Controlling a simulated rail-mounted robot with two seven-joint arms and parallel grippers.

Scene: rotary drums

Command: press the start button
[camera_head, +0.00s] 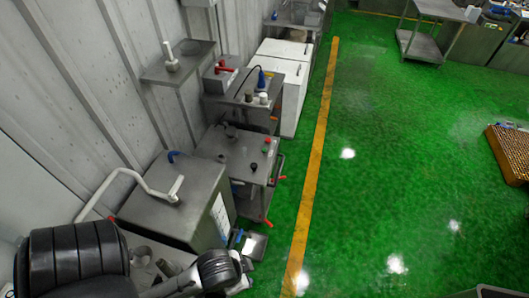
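Black ribbed and rounded parts, apparently of my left arm, fill the lower left, well short of these buttons. No fingertips of my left gripper show. My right gripper is not in view.
A grey box-shaped machine (175,205) with a white bent pipe (128,180) stands nearer, along the wall. White cabinets (292,95) stand farther back. A brown crate (508,153) is at the right edge.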

